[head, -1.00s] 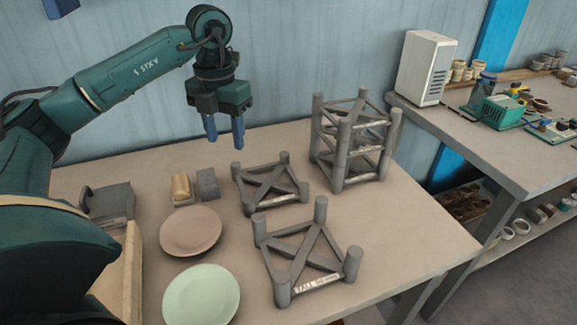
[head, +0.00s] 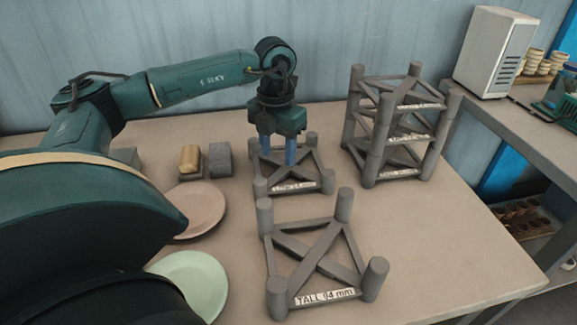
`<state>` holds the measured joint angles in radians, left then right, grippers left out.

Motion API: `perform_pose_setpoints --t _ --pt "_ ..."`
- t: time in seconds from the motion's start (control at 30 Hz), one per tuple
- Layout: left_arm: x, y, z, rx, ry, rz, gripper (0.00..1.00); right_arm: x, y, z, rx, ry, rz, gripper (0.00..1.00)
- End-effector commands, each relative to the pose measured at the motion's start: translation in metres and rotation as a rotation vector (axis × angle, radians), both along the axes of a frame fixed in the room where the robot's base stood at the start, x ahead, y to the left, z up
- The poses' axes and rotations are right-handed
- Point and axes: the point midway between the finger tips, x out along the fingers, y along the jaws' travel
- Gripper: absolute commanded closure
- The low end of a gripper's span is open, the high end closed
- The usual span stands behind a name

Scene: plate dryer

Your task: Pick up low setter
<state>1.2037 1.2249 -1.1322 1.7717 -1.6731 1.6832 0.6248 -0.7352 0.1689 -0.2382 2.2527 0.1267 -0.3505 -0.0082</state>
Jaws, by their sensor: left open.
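The low setter (head: 296,187) is a small grey frame with short corner posts and crossed bars, standing on the table behind the tall setter. Its label is too small to read surely. My left gripper (head: 278,150) points down over the low setter's back left part. Its blue fingers are apart, with no object seen between them, and they overlap the frame in the picture. I cannot tell whether they touch it. The gripper hides part of the setter's back side. My right gripper is not in view.
A tall setter (head: 352,258) labelled "TALL 94 mm" stands in front. Stacked setters (head: 428,148) stand to the right. A pinkish plate (head: 205,205) and a green plate (head: 207,283) lie at left, partly behind my arm. Two small blocks (head: 190,158) (head: 219,158) sit behind them.

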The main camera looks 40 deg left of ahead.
Motion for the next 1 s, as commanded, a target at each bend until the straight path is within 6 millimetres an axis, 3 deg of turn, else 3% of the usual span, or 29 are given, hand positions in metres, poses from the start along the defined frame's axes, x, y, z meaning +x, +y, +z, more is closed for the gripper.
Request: perform_pose_setpoints --t 0.3,0.63,1.0 --pt "0.003 -0.005 -0.043 0.000 0.003 0.000 0.53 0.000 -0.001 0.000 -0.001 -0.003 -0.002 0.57" --pt "0.004 -0.005 -0.051 0.000 0.001 0.000 0.53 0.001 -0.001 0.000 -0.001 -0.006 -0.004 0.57" --pt "0.004 -0.005 -0.051 0.000 0.001 0.000 0.82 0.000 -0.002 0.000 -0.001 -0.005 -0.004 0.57"
